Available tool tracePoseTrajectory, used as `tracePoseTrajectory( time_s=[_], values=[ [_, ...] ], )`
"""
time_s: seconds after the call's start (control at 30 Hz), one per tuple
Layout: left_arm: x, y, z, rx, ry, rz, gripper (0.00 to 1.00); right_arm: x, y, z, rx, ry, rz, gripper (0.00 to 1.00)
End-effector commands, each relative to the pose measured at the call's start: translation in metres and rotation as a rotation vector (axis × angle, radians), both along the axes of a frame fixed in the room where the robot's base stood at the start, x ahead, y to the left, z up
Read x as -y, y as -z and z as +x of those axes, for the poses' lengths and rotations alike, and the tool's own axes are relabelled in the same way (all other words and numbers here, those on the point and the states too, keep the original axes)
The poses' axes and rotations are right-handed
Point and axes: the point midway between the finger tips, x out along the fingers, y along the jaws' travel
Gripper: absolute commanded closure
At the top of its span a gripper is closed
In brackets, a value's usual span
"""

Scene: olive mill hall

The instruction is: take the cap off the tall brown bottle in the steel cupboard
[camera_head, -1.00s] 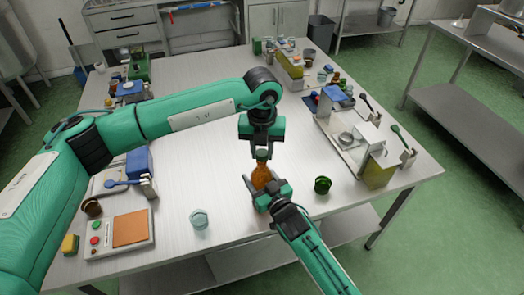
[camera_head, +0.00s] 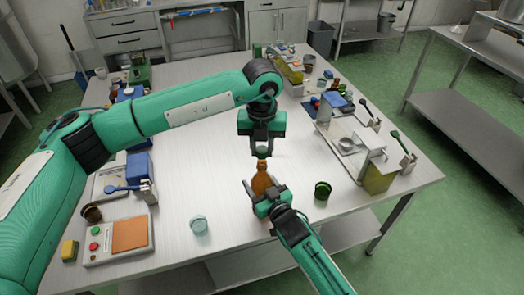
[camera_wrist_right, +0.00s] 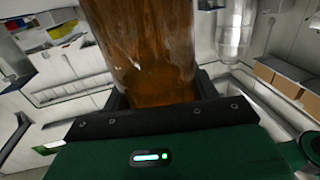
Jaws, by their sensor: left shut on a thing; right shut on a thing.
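The tall brown bottle (camera_head: 261,180) is upright over the steel table, near its middle. My right gripper (camera_head: 267,198) is shut on its lower body; the right wrist view shows the brown glass (camera_wrist_right: 150,50) between the fingers. My left gripper (camera_head: 262,146) points down above the bottle and is shut on the small dark green cap (camera_head: 262,151). The cap is just above the bottle's mouth; whether a gap separates them is hard to tell. The bottle is not inside a cupboard.
A dark green cup (camera_head: 322,190) stands right of the bottle and a clear glass (camera_head: 198,223) to the left. A steel stand (camera_head: 350,150) is at the right. A control panel (camera_head: 122,238) is at the left front. A grey cupboard (camera_head: 277,22) stands behind the table.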

Motion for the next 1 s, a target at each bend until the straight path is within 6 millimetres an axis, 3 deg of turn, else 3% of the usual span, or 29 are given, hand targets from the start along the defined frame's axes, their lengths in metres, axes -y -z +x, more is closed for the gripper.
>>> tracePoseTrajectory(
  time_s=[0.17,0.37,0.4,0.53,0.83,1.0],
  values=[
    [0.0,-0.021,0.0,0.001,0.001,0.001,0.99,0.0,0.001,0.0,-0.002,0.0,-0.001,1.0],
    [0.0,-0.023,0.0,-0.001,0.0,0.0,0.99,0.0,0.001,0.0,-0.002,0.0,-0.001,1.0],
    [0.0,-0.023,0.0,-0.001,0.0,0.0,0.99,0.0,0.001,0.0,-0.002,0.0,-0.001,0.38],
    [0.0,-0.023,0.0,-0.001,0.0,0.0,0.99,0.0,0.001,0.0,-0.002,0.0,-0.001,0.14],
    [0.0,-0.022,0.0,-0.001,0.0,0.0,0.99,0.001,0.001,-0.001,-0.001,0.0,0.0,0.14],
    [0.0,-0.019,0.0,-0.001,0.0,0.0,0.99,0.009,0.003,-0.015,-0.001,0.0,-0.002,0.14]
  ],
)
